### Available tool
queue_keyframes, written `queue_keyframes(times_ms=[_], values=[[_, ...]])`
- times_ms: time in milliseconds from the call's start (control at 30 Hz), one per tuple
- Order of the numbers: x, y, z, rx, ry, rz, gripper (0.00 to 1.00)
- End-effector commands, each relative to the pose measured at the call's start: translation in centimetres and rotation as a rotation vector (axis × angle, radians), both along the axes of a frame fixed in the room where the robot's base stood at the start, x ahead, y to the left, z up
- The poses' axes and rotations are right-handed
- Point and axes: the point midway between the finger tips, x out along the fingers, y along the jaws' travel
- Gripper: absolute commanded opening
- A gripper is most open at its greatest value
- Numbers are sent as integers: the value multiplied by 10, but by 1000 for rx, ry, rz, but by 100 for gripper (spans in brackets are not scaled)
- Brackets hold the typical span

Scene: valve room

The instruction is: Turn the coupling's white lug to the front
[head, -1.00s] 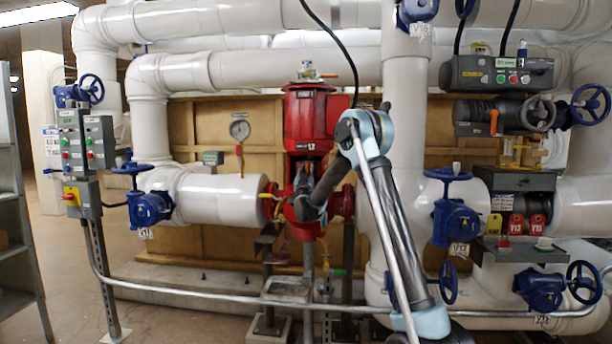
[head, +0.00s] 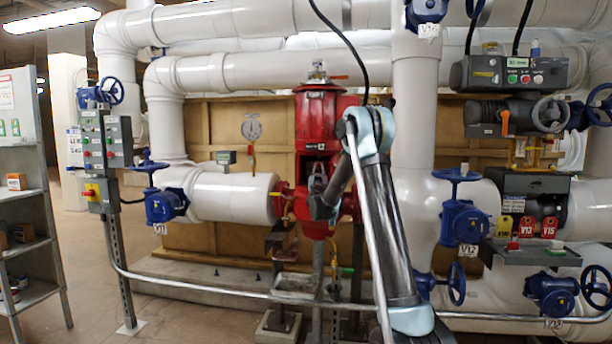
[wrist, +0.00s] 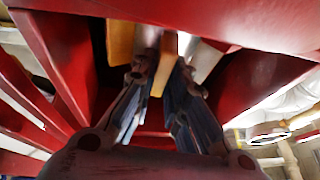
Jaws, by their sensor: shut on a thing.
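The red pump housing (head: 318,112) stands upright in the middle of the head view, with a window in its lower half. My gripper (head: 318,188) reaches into that window, and my forearm hides part of it. In the wrist view my gripper (wrist: 160,78) is between red housing walls (wrist: 62,60), its two fingers converging on a dark brown upright part (wrist: 164,65), seemingly of the coupling. Orange-yellow pieces (wrist: 121,42) show behind the fingertips. A small pale patch (wrist: 184,44) shows beside the right fingertip; I cannot tell whether it is the white lug.
White pipes run beside and above the housing, with a blue handwheel valve (head: 162,205) at left and another (head: 462,220) at right. A metal rail (head: 200,291) crosses in front. A grey shelf (head: 25,230) stands far left. Floor is clear between shelf and control-box post.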

Motion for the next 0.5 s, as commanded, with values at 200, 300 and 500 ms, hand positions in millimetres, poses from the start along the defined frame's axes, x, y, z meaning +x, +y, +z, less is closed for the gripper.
queue_keyframes(times_ms=[200, 300, 500], values=[[7, -19, 1, 0, 4, -4, 0], [7, -20, 1, 0, 5, -4, 0], [7, -21, 1, 1, 5, -6, 20]])
